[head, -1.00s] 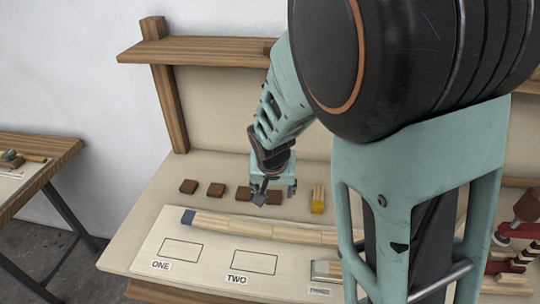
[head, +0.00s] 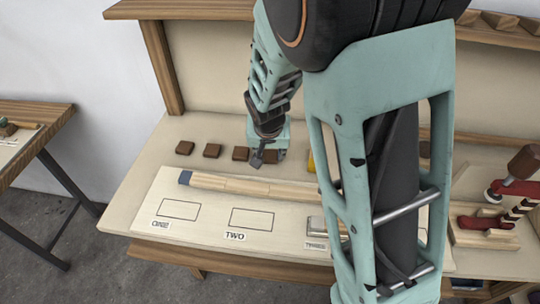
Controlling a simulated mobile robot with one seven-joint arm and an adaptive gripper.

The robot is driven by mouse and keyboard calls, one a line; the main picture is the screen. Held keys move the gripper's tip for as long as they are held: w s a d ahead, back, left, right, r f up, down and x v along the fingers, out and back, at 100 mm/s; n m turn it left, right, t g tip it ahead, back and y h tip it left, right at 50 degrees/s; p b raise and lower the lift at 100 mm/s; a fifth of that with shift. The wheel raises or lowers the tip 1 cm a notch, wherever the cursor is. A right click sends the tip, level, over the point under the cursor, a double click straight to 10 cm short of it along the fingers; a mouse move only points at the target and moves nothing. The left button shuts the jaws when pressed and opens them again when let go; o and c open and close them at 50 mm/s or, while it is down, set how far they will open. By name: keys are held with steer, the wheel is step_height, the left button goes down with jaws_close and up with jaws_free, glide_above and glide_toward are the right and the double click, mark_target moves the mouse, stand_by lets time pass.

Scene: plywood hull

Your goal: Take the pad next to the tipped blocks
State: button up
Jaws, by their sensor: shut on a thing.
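Several small brown pads stand in a row at the back of the bench: one at far left (head: 184,148), a second (head: 212,151), a third (head: 240,153) and the rightmost pad (head: 271,156). My gripper (head: 268,158) is down at the rightmost pad and shut on it, with the pad partly hidden by the fingers. The pad appears still at bench level. The yellow-tipped wooden blocks (head: 311,163) are just to the right, mostly hidden behind my arm.
A pale board (head: 200,235) with outlined boxes and labels lies in front, carrying a long wooden strip with a blue end (head: 185,177). A red clamp-like tool (head: 515,190) is at right. A shelf (head: 170,10) runs above. My arm hides the bench's middle right.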

steer(key=shift+r, duration=0.1)
steer(key=shift+r+p, duration=0.75)
steer(key=shift+r, duration=0.15)
steer(key=s+a+r+p, duration=0.4)
steer(key=s+r+p, duration=0.7)
steer(key=s+p, duration=0.1)
steer(key=shift+s+p, duration=0.4)
steer(key=shift+s, duration=0.25)
